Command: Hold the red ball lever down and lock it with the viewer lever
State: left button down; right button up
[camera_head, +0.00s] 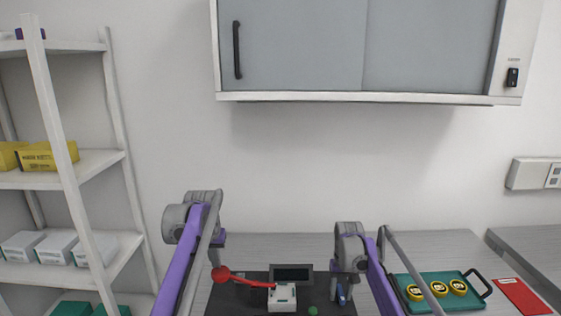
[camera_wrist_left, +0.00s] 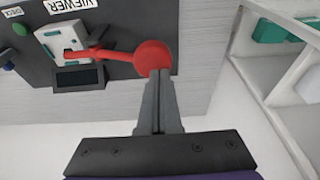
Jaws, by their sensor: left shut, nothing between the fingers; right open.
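The red ball lever (camera_head: 245,281) reaches left from a white block (camera_head: 282,299) on the dark instrument base and ends in a red ball (camera_head: 220,273). In the left wrist view the ball (camera_wrist_left: 153,57) is at the tips of my left gripper (camera_wrist_left: 160,75). The fingers are shut with nothing between them; whether they touch the ball is unclear.
A dark display (camera_head: 292,273) stands behind the block. A green tray (camera_head: 462,300) with several yellow round items and a red card (camera_head: 522,295) lie to the right. A white shelf (camera_head: 60,181) stands left; a wall cabinet (camera_head: 360,45) hangs above.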

aim_at(216, 271)
pick_arm(q)
jog(key=shift+f, duration=0.15)
jog(key=shift+a+f, duration=0.2)
jog(key=shift+f, duration=1.45)
pick_arm(e)
jog(key=shift+a, duration=0.1)
pick_arm(q)
jog(key=shift+s+x, duration=0.25)
jog(key=shift+x, duration=0.7)
jog(key=shift+s+x, duration=0.2)
jog(key=shift+x, duration=0.8)
pick_arm(e)
jog(key=c, duration=0.7)
jog(key=n, duration=0.3)
jog(key=shift+n, duration=0.3)
jog(key=shift+c, duration=0.2)
jog(key=shift+n, duration=0.6)
